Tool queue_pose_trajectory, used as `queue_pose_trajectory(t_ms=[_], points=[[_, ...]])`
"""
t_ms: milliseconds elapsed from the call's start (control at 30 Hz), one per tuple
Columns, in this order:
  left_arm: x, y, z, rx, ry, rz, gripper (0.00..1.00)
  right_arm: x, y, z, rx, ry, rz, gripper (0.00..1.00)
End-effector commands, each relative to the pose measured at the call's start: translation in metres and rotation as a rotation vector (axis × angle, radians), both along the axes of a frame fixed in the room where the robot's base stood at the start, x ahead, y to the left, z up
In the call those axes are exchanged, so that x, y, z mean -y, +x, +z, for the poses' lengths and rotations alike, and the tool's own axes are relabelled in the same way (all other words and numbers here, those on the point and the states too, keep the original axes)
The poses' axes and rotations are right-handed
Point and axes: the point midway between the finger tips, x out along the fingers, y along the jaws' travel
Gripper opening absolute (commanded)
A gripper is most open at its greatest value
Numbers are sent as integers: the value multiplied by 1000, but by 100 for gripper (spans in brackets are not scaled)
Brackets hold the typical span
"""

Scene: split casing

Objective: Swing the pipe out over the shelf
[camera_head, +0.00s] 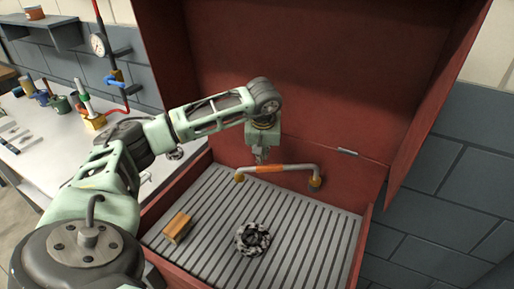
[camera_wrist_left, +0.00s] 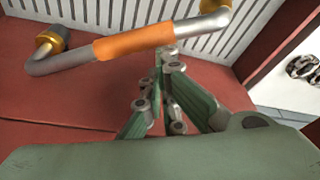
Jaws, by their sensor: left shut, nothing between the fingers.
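The pipe (camera_head: 294,167) is a grey bent tube with an orange sleeve (camera_head: 269,169) and a brass fitting at each end. It sits at the back of the red casing (camera_head: 290,90), by the far edge of the grey slatted shelf (camera_head: 310,240). My left gripper (camera_head: 261,158) points down just behind the orange sleeve, shut and empty. In the left wrist view the closed fingertips (camera_wrist_left: 168,55) are beside the sleeve (camera_wrist_left: 135,39); I cannot tell whether they touch it. My right gripper is not in view.
A tan block (camera_head: 176,227) and a dark ring-shaped part (camera_head: 252,239) lie on the shelf. The casing's red walls rise at the back and right. A white bench (camera_head: 50,145) with a gauge (camera_head: 99,45) and red hose stands at left. The shelf's right part is clear.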

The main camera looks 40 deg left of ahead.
Motion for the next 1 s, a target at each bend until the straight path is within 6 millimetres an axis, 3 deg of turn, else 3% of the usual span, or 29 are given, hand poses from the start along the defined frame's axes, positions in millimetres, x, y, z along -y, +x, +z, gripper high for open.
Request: queue_pose_trajectory(t_ms=[500,1000], points=[[47,-49,-2,-1,0,-5,0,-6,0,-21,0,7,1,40],[64,-59,-1,-1,-1,-3,0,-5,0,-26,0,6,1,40]])
